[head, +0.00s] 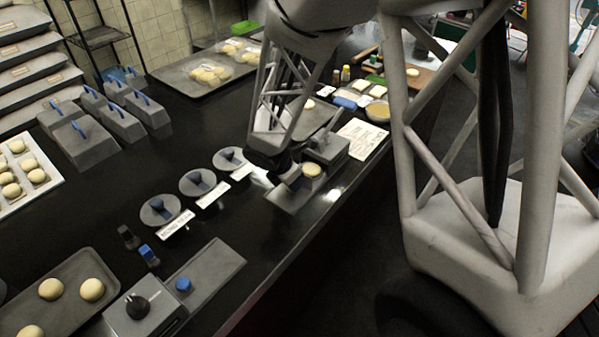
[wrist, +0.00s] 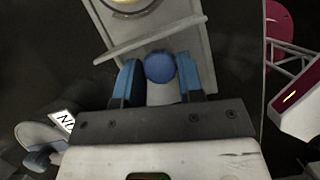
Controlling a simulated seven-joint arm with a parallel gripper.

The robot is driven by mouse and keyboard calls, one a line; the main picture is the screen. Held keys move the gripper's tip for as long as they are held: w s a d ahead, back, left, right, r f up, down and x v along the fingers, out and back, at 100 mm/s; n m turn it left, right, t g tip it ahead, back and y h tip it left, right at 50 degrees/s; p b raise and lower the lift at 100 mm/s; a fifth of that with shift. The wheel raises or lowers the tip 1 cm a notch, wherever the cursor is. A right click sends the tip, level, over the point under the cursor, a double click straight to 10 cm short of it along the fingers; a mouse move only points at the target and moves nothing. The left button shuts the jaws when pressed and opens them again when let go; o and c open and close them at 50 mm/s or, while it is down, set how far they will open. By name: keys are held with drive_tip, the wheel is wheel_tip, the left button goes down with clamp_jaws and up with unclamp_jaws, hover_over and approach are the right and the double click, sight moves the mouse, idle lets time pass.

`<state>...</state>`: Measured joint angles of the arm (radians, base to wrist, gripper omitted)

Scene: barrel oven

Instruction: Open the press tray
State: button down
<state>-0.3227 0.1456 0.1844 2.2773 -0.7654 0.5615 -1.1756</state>
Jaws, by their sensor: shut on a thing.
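The press tray (head: 287,203) is a grey metal slide at the front edge of the black counter, with the boxy grey press (head: 332,148) behind it. A pale round dough piece (head: 312,170) sits at the press end. In the wrist view the tray (wrist: 192,40) shows a raised cross bar and a round blue knob (wrist: 160,67). My gripper (wrist: 160,80) has its blue fingers on either side of the knob's post and is shut on it. In the head view my gripper (head: 287,176) is over the tray and hides the knob.
Several round grey lids (head: 196,183) with handles and labels lie left of the tray. A dial box (head: 142,305) with a flat plate and blue knob stands at the front left. Dough trays (head: 60,300) and a paper sheet (head: 362,138) lie nearby. The counter edge runs close beside the press tray.

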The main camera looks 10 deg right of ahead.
drive_tip(key=shift+s+a, duration=1.55)
drive_tip(key=shift+a, duration=0.05)
drive_tip(key=c, duration=1)
unclamp_jaws()
drive_tip(key=shift+r, duration=0.1)
drive_tip(key=shift+v, duration=3.85)
